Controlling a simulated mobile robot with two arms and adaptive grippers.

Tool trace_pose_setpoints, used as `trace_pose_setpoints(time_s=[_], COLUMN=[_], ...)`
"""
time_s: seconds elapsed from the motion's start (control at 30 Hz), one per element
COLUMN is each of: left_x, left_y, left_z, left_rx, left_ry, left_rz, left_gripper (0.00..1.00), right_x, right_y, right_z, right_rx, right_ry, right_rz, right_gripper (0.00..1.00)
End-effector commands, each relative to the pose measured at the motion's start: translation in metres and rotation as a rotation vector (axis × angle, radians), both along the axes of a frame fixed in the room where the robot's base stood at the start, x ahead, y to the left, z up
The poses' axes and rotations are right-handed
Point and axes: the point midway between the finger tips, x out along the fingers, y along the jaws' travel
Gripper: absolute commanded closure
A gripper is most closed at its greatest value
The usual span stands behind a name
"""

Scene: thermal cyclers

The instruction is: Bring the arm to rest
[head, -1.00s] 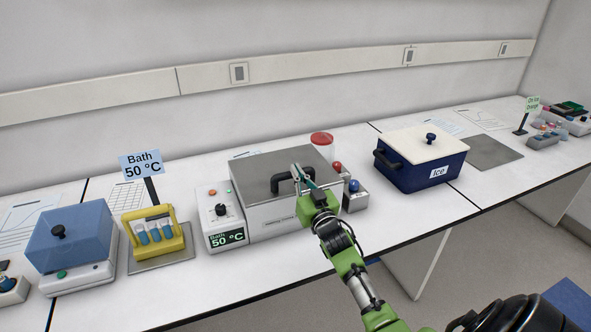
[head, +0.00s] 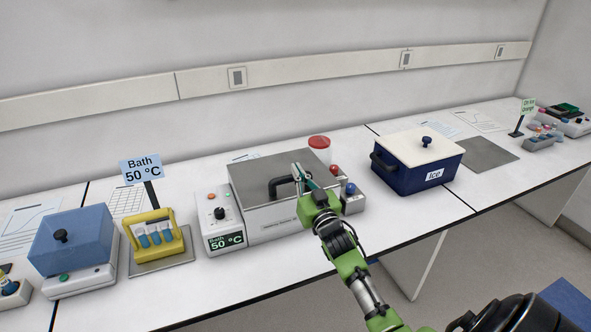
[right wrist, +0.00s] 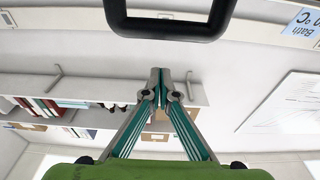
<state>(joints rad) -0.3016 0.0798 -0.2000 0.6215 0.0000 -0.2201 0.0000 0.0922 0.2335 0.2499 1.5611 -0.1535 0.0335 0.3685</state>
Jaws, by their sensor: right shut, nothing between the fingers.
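My right arm reaches in from the lower right of the head view, with its green wrist in front of the water bath. My right gripper (head: 299,172) is shut and empty, its fingertips close to the black lid handle (head: 280,186) of the bath (head: 268,212). In the right wrist view the fingertips (right wrist: 161,75) meet, and the black handle (right wrist: 170,25) shows beyond them with a gap between. The bath's lid is on, and its display reads 50 °C. My left gripper is not in view.
A red-lidded jar (head: 319,148) stands behind the gripper. A blue ice box (head: 420,172) is to the right.

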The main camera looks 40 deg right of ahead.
Motion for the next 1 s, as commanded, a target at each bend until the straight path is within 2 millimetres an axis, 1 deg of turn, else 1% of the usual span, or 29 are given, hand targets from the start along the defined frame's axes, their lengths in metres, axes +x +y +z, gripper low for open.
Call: trace_pose_setpoints(time_s=[0.03, 0.2, 0.33, 0.5, 0.7, 0.77, 0.87, 0.97, 1.0], left_x=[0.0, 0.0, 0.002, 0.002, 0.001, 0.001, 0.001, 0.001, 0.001], left_y=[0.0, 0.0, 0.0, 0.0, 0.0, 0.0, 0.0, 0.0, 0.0], left_z=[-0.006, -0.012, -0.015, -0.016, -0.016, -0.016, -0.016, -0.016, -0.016], left_rx=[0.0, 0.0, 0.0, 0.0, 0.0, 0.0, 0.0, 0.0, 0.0], left_ry=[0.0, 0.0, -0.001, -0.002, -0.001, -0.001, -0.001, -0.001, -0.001], left_rz=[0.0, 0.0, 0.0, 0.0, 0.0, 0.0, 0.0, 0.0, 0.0], left_gripper=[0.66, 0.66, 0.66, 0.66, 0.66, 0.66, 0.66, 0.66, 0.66], right_x=[-0.011, -0.042, -0.059, -0.069, -0.07, -0.071, -0.075, -0.085, -0.093], right_y=[0.003, 0.01, 0.014, 0.017, 0.017, 0.019, 0.029, 0.05, 0.061], right_z=[-0.004, -0.007, -0.008, -0.008, -0.007, -0.011, -0.026, -0.056, -0.072], right_rx=[-0.001, 0.0, 0.0, -0.001, 0.0, 0.0, 0.008, 0.02, 0.027], right_ry=[-0.003, -0.005, -0.006, -0.008, -0.006, 0.006, 0.074, 0.211, 0.283], right_rz=[0.001, 0.001, 0.0, 0.001, 0.0, 0.001, 0.002, 0.008, 0.013], right_gripper=[1.0, 1.0, 1.0, 1.0, 1.0, 1.0, 1.0, 1.0, 1.0])
